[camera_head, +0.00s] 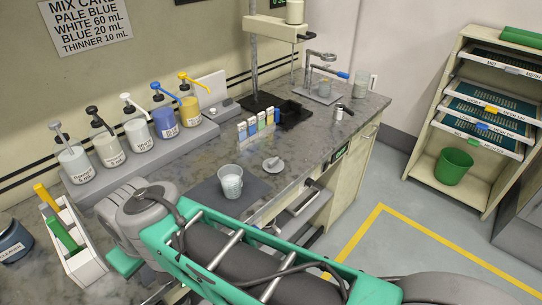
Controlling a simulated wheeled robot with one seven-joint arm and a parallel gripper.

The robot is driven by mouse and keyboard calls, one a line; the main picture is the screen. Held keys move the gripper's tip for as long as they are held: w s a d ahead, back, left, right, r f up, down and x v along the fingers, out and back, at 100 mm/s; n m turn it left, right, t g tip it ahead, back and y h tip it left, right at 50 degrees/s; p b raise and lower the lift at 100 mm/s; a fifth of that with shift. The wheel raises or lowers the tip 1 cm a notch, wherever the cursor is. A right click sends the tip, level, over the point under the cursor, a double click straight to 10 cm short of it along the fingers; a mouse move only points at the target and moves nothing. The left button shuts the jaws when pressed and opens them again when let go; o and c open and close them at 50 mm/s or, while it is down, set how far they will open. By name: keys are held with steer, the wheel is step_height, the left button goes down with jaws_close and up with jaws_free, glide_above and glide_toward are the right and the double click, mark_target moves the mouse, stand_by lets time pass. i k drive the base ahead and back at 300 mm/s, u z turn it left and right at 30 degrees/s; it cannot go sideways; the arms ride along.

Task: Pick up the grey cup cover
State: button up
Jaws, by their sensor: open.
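The grey cup cover (273,165), a small round lid with a raised knob, lies on the counter just right of and behind the cup. The cup (231,184) is pale, with markings on its side, and stands upright on a dark mat. Its top is uncovered. My arm crosses the bottom of the view, in front of the cup and cover. I cannot make out my gripper's fingers in this view. Nothing is seen touching the cover.
Several pump bottles (137,130) stand on a raised grey shelf along the wall. A white holder (82,262) with yellow and green handles is at left. A stand (258,60) rises at the back. Counter right of the cover is clear.

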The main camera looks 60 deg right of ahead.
mark_target(276, 165)
steer(key=z, duration=3.05)
steer(key=i, duration=1.65)
steer(key=u, duration=4.85)
